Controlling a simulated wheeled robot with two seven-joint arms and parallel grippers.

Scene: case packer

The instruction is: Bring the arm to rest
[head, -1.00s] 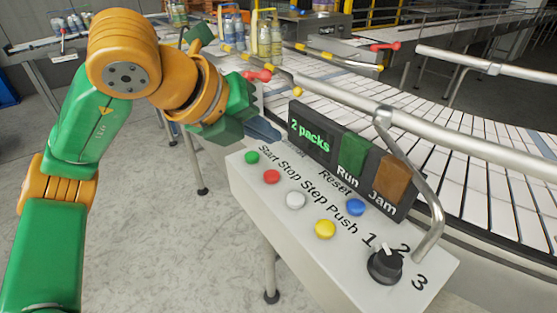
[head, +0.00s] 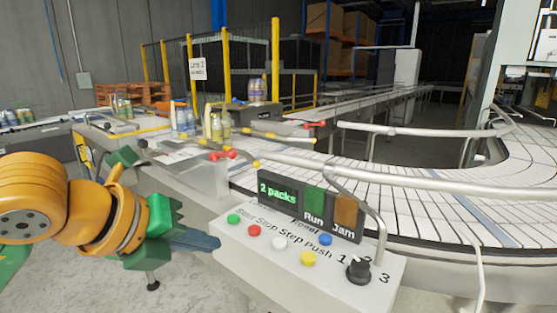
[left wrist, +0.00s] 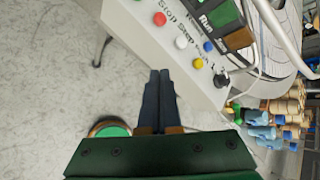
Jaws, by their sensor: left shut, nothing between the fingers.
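My left arm comes in from the left in the head view. My left gripper (head: 200,241) is at the left end of the white control box (head: 300,278), by the green button. Its dark fingers are together with nothing between them. In the left wrist view the closed fingers (left wrist: 158,90) point toward the control box (left wrist: 178,62), over the grey floor; I cannot tell if they touch it. My right gripper is not in view.
The box has green (head: 234,218), red (head: 254,230), white, yellow and blue buttons and a black knob (head: 358,271). Its display (head: 277,194) reads "2 packs". A rail (head: 400,185) and conveyor (head: 480,215) lie behind. Bottles (head: 215,125) stand further back. Open floor lies below my arm.

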